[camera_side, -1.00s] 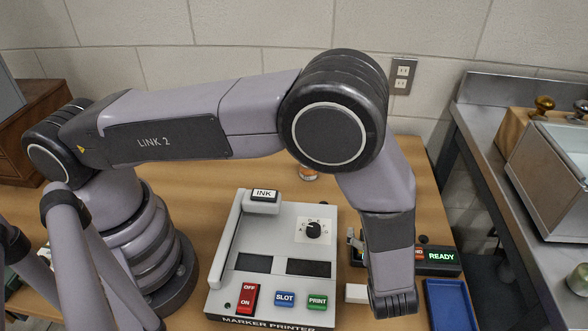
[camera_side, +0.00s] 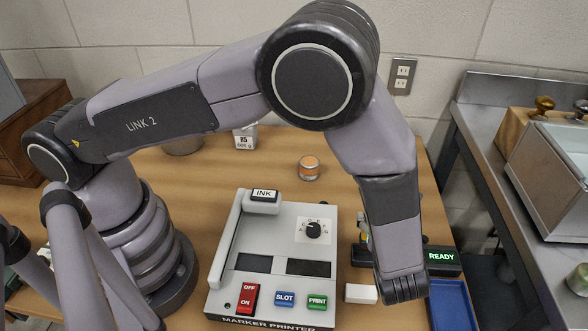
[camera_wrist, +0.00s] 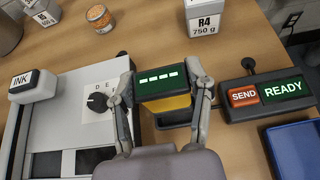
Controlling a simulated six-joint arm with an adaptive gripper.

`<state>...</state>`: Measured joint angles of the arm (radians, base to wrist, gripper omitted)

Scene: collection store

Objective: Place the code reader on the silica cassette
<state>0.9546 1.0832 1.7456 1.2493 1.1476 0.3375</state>
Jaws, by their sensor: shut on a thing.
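My gripper (camera_wrist: 162,82) is shut on a small block-shaped device, which I take for the code reader (camera_wrist: 158,101). It has a dark green face with white dashes and a yellow part below. One finger is on each side of it. In the side view my arm mostly hides the gripper; part of a finger shows left of the wrist. A small round container with an orange top (camera_side: 309,167), seemingly the silica cassette, stands on the table behind the printer. It also shows at the wrist view's top left (camera_wrist: 100,17), apart from my gripper.
The marker printer (camera_side: 225,270) stands left of my gripper. A console with SEND and READY (camera_side: 443,258) and a blue tray (camera_side: 450,305) are at right. A white block (camera_side: 361,293) lies in front. A box marked R4 (camera_wrist: 216,18) stands behind. Table behind the printer is partly clear.

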